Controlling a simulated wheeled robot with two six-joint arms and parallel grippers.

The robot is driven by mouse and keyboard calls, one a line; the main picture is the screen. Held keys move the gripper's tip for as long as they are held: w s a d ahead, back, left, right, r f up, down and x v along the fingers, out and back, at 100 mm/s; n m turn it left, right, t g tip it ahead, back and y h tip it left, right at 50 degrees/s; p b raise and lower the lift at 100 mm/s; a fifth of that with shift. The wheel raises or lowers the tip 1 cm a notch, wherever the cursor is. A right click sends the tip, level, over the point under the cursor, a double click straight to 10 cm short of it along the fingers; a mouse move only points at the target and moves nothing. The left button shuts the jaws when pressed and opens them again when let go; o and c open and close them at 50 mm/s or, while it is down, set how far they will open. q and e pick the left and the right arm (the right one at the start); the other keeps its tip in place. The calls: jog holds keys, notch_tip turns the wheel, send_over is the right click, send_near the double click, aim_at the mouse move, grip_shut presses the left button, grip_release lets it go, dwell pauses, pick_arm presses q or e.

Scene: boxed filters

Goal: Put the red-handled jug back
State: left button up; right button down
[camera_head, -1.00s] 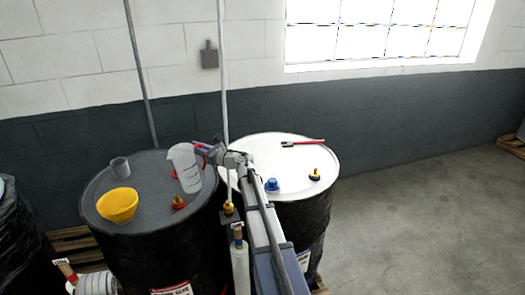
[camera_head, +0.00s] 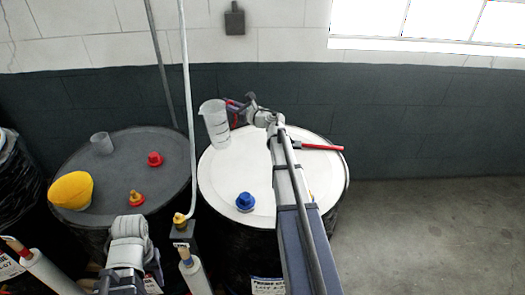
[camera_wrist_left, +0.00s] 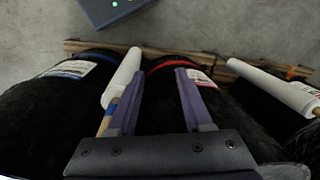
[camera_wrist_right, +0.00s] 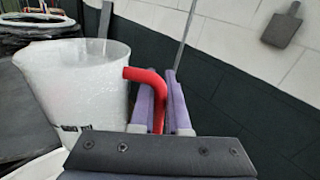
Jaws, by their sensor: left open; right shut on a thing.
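The clear jug (camera_head: 214,124) is at the back left of the white drum top (camera_head: 222,175) in the head view. It leans slightly; I cannot tell if its base touches the drum. My right gripper (camera_head: 238,112) is shut on its red handle, which shows between the purple fingers in the right wrist view (camera_wrist_right: 150,85). The jug body fills the left of that view (camera_wrist_right: 75,85). My left gripper (camera_wrist_left: 155,100) is open and empty, pointing down in front of the drums, with a white roll beside its left finger. In the head view its arm comes in low, left of centre.
The dark drum top (camera_head: 120,160) holds a yellow bowl (camera_head: 72,190), a small clear cup (camera_head: 102,143) and two red caps (camera_head: 155,159). A blue cap (camera_head: 245,201) and a red-handled tool (camera_head: 322,147) lie on the white drum. A thin pipe (camera_head: 187,110) rises between the drums.

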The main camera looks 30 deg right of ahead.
pick_arm(q)
jog(key=o, duration=0.4)
jog(key=shift+d+r+p, duration=0.45)
jog(key=shift+r+p, duration=0.25)
pick_arm(e)
jog(key=s+d+r+m+h+p, duration=0.2)
jog(key=s+d+r+m+h, duration=0.2)
jog(key=s+d+m+h, duration=0.65)
pick_arm(q)
notch_tip(320, 180, down, 8)
jog(key=b, duration=1)
jog(key=shift+a+f, duration=0.1)
jog(key=shift+f, duration=0.05)
pick_arm(e)
notch_tip(320, 180, down, 10)
jog(key=s+d+n, duration=0.1)
jog(key=n, duration=0.1)
jog(key=shift+s+f+h, duration=0.2)
jog(key=shift+s+h, duration=0.1)
jog(key=shift+h, duration=0.15)
jog(key=shift+f+b, duration=0.1)
jog(key=shift+b, duration=0.2)
jog(key=c, duration=1.3)
grip_release()
jog(key=shift+c, duration=0.2)
pick_arm(q)
jog(key=shift+f, duration=0.15)
pick_arm(e)
jog(key=o, duration=0.4)
jog(key=shift+o, duration=0.2)
